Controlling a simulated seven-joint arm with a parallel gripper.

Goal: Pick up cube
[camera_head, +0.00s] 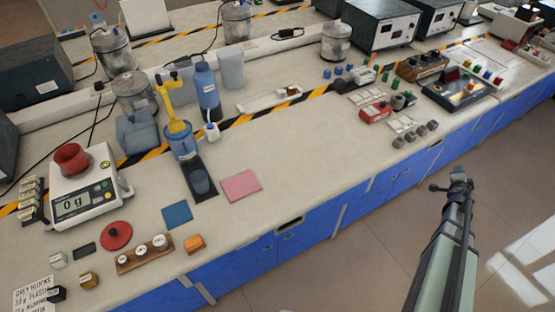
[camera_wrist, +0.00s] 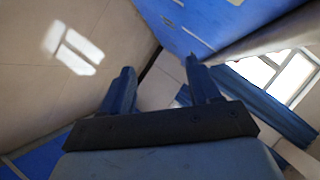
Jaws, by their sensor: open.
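Several small block-like things lie at the front left of the bench in the head view; I cannot tell which one the task means. They are an orange block (camera_head: 194,244), a brass-coloured cube (camera_head: 88,280), a dark cube (camera_head: 56,294) and a light grey cube (camera_head: 58,260). My gripper (camera_head: 457,181) is out over the floor at the right, in front of the blue cabinets and well away from these blocks. In the wrist view my gripper (camera_wrist: 158,68) is open, with nothing between its two fingers. No cube shows in the wrist view.
A scale (camera_head: 90,200) with a red bowl (camera_head: 72,159), a wooden weight holder (camera_head: 145,254) and a red disc (camera_head: 116,236) stand near the blocks. A blue-and-yellow apparatus (camera_head: 181,140) stands behind. The bench middle (camera_head: 310,150) is mostly clear; blue cabinets (camera_head: 330,212) form its front.

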